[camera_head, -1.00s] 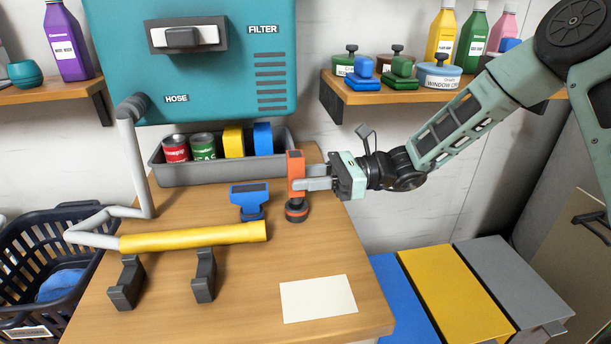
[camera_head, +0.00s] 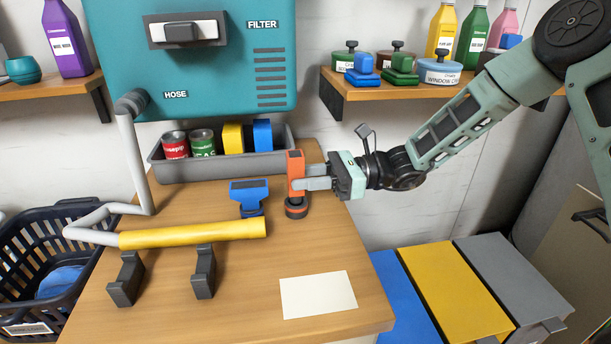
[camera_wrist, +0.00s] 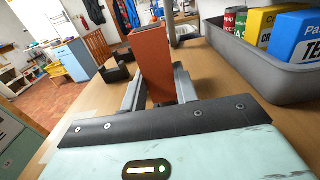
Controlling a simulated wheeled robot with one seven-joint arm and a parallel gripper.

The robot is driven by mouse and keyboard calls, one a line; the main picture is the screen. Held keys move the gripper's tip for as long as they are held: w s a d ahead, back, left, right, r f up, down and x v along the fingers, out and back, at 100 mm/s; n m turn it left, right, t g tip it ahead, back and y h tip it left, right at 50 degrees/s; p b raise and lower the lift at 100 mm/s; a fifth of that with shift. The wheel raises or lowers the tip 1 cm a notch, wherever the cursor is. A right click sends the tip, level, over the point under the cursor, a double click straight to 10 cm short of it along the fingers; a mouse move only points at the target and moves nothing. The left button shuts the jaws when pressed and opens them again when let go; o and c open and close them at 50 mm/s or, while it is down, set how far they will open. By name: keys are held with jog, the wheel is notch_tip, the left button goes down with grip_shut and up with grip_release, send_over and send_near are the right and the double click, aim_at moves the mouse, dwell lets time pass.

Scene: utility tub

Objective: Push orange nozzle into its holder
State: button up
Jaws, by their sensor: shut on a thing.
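The orange nozzle (camera_head: 295,169) stands upright over a round dark holder (camera_head: 296,208) with an orange band, on the wooden table right of the blue nozzle. My gripper (camera_head: 310,184) is shut on the orange nozzle from the right. In the wrist view the orange nozzle (camera_wrist: 154,62) stands between my two grey fingers (camera_wrist: 158,88). The nozzle's lower end meets the holder in the head view; how deep it sits I cannot tell.
A grey bin (camera_head: 190,172) with cans and boxes stands behind the nozzles. A yellow tube (camera_head: 195,234) with a grey hose lies in front, near two dark cradles (camera_head: 203,272). A white card (camera_head: 318,295) lies front right. The table's right edge is close to my gripper.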

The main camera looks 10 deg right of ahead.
jog(key=shift+f, duration=1.1)
dwell(0.9)
jog(key=o, duration=1)
